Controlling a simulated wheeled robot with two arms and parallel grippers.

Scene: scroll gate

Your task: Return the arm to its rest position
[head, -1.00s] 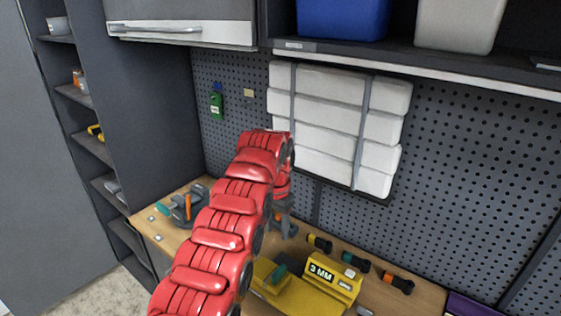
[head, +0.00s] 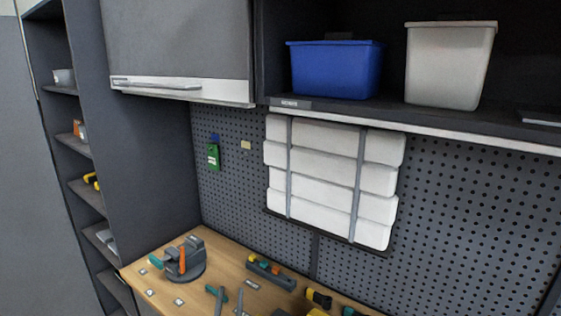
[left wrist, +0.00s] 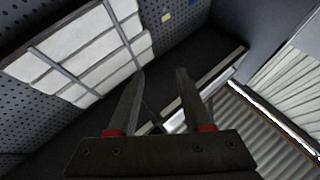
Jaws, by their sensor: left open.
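My left gripper (left wrist: 159,76) shows in the left wrist view. Its two dark fingers with red bases are spread apart with nothing between them. Beyond the fingers in that view are the white slatted panel (left wrist: 80,55) and the pegboard (left wrist: 25,112). No part of either arm shows in the head view. My right gripper is in neither view.
A wooden workbench (head: 165,290) holds a grey vise-like fixture (head: 184,260), a tool rack (head: 270,275) and loose tools. Above hang the white slatted panel (head: 330,178), a closed cabinet (head: 180,45) and a shelf with a blue bin (head: 335,70) and a grey bin (head: 448,65).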

